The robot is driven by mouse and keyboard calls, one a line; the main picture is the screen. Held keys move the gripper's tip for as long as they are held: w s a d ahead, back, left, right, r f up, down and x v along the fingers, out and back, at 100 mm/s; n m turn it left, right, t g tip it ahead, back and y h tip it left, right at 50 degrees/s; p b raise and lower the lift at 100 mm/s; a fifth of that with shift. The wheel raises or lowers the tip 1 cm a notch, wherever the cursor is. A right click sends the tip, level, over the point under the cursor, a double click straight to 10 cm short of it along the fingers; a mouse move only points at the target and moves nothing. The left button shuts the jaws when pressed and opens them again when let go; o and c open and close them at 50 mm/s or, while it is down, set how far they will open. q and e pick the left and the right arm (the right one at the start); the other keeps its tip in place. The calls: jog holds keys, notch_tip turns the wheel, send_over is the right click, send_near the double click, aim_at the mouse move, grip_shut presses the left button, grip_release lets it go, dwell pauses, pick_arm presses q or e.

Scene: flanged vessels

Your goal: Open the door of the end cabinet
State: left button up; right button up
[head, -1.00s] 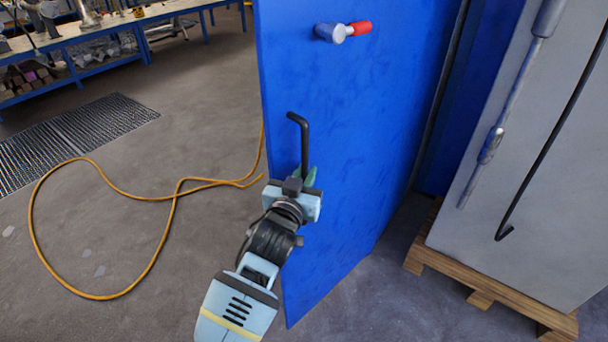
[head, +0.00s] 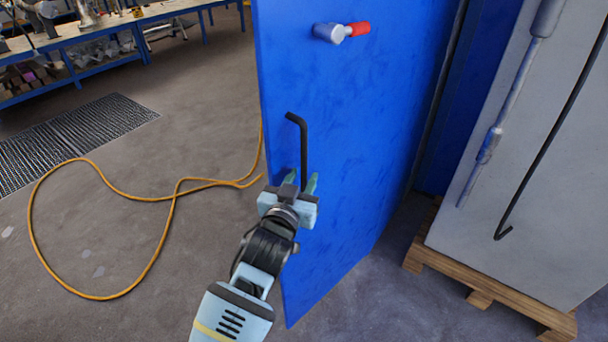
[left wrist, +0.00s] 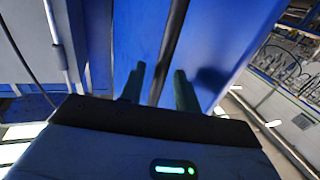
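The blue door (head: 350,130) fills the middle of the head view and stands out over the floor, at an angle to the darker blue cabinet part (head: 437,165) at its right. A black bent bar handle (head: 303,145) is on its face near the left edge. My left gripper (head: 301,182) is open at the lower end of the handle, with green fingers apart. In the left wrist view the dark handle bar (left wrist: 172,45) runs up between the two fingertips (left wrist: 160,80). I cannot tell whether either finger touches it. My right gripper is not in view.
A red-tipped grey knob (head: 342,31) sticks out high on the door. A grey cabinet (head: 530,190) stands on a wooden pallet (head: 485,290) at right. A yellow hose (head: 150,255) and a floor grating (head: 75,135) lie left; a workbench (head: 100,45) is behind.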

pick_arm(q)
jog(key=v, duration=0.6)
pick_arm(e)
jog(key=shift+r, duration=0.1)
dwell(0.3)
